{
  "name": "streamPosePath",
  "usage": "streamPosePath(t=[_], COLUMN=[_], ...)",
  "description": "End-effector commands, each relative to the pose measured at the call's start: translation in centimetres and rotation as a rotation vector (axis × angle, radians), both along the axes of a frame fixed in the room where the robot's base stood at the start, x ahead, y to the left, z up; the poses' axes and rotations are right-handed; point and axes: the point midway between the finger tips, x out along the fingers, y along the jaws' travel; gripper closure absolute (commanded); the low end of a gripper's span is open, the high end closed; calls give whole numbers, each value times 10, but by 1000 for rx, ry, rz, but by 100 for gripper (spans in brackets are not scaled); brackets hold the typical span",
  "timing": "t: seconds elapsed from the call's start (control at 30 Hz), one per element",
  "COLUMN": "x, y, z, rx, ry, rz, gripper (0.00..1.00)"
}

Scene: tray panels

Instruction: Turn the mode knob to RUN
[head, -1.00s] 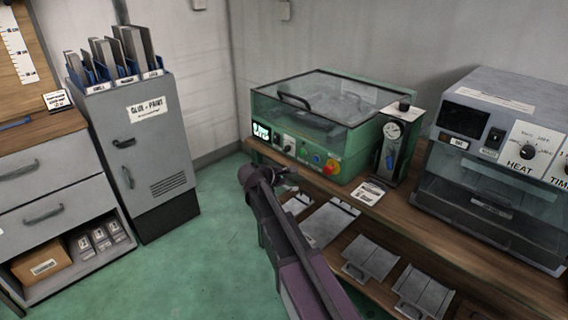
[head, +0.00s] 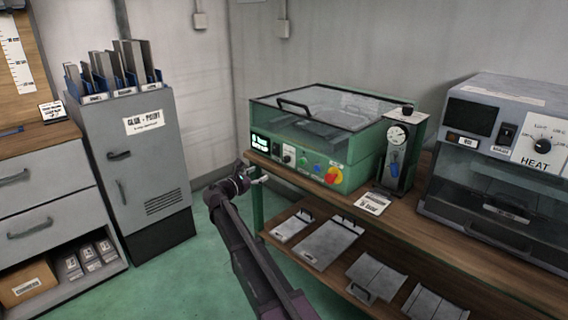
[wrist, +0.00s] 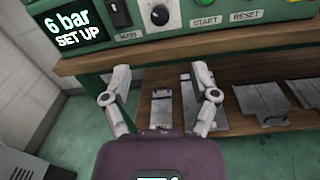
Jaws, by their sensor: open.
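The green machine (head: 349,177) with a clear lid stands on the wooden bench. Its front panel has a black round knob on a white plate (head: 288,158); the knob also shows at the top of the wrist view (wrist: 160,14). Its pointer direction is too small to tell. The panel's lit display (wrist: 72,25) reads "6 bar SET UP". My gripper (head: 256,179) is in front of the panel's left end, below the knob. In the wrist view my gripper (wrist: 161,82) is open and empty, its fingers spread below the knob and apart from it.
A switch (wrist: 120,13) and green START button (wrist: 203,4) flank the knob; a red-yellow stop knob (head: 334,176) is further right. The bench edge (wrist: 230,59) runs just under the panel. A shelf (head: 318,262) below holds several metal trays. A grey cabinet (head: 140,170) stands left.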

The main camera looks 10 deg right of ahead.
Motion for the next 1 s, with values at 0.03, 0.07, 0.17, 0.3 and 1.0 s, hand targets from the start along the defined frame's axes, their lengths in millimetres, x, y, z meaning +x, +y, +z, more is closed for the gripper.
streamPosePath(t=[0.03, 0.07, 0.17, 0.3, 1.0], x=[0, 0, 1, 5, 65], y=[0, 0, -1, -6, -80], z=[0, 0, 0, 0, 0], rx=[1, 1, 1, 2, 3], ry=[-1, 0, 0, -1, 0], rz=[0, 0, 0, -1, -1], gripper=[24, 24, 24, 24, 24])
